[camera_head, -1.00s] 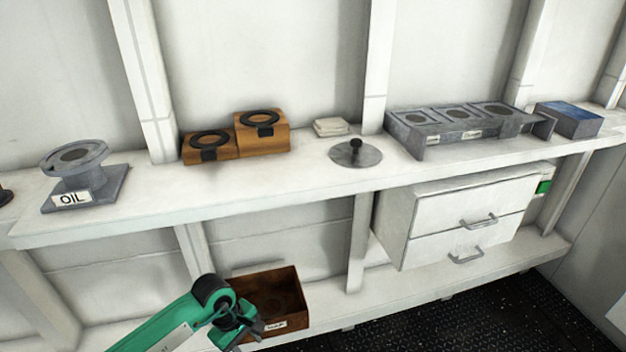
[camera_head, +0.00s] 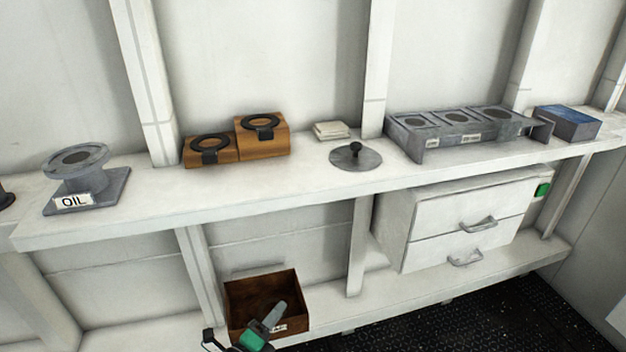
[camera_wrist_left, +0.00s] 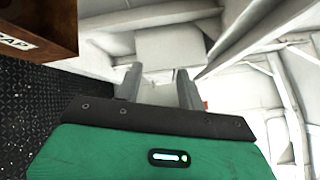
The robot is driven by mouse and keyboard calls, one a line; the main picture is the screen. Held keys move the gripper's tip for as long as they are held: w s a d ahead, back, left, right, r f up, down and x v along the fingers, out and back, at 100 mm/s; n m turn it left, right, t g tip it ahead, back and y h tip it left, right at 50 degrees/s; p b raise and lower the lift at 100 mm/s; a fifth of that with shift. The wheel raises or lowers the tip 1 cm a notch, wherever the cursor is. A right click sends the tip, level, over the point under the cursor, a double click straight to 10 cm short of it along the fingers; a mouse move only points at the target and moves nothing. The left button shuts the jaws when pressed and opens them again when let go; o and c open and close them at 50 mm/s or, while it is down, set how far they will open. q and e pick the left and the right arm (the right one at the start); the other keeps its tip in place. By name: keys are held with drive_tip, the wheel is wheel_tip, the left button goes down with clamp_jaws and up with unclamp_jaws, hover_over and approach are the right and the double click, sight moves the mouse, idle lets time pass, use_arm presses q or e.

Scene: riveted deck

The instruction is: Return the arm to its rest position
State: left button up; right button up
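My left gripper (camera_head: 262,328) is low in the head view, in front of the brown open box on the lower shelf, with green and dark parts and a grey finger showing. In the left wrist view its two grey fingers (camera_wrist_left: 159,82) stand apart with nothing between them, so it is open and empty. Most of the left arm is below the head view's bottom edge. My right gripper is in neither view.
The brown box (camera_head: 235,300) stands close behind the gripper; its side (camera_wrist_left: 55,22) shows in the wrist view. Above is a white shelf (camera_head: 290,196) with an OIL stand (camera_head: 85,182), wooden blocks (camera_head: 262,145) and a grey rack (camera_head: 465,135). A drawer unit (camera_head: 425,228) is right.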

use_arm(q)
drive_tip(key=s+a+f+n+g+y, duration=0.2)
drive_tip(key=s+a+f+n+y, duration=0.3)
drive_tip(key=f+n, duration=0.3)
drive_tip(key=s+a+f+n+g+y, duration=0.25)
drive_tip(key=a+f+n+y, duration=0.3)
drive_tip(key=f+n, duration=0.3)
drive_tip(key=s+a+f+n+g+p, duration=0.2)
drive_tip(key=s+f, duration=0.6)
drive_tip(key=s, duration=0.5)
drive_tip(key=s+a+f+n+g+p, duration=0.2)
drive_tip(key=s+f+n+g+p, duration=0.2)
drive_tip(key=s, duration=1)
drive_tip(key=s+a+f+n+g+p, duration=0.3)
drive_tip(key=s+f+p, duration=0.4)
drive_tip(key=s+f, duration=0.5)
drive_tip(key=shift+s+g+h, duration=0.35)
drive_tip(key=shift+s+g, duration=0.2)
drive_tip(key=shift+s, duration=0.15)
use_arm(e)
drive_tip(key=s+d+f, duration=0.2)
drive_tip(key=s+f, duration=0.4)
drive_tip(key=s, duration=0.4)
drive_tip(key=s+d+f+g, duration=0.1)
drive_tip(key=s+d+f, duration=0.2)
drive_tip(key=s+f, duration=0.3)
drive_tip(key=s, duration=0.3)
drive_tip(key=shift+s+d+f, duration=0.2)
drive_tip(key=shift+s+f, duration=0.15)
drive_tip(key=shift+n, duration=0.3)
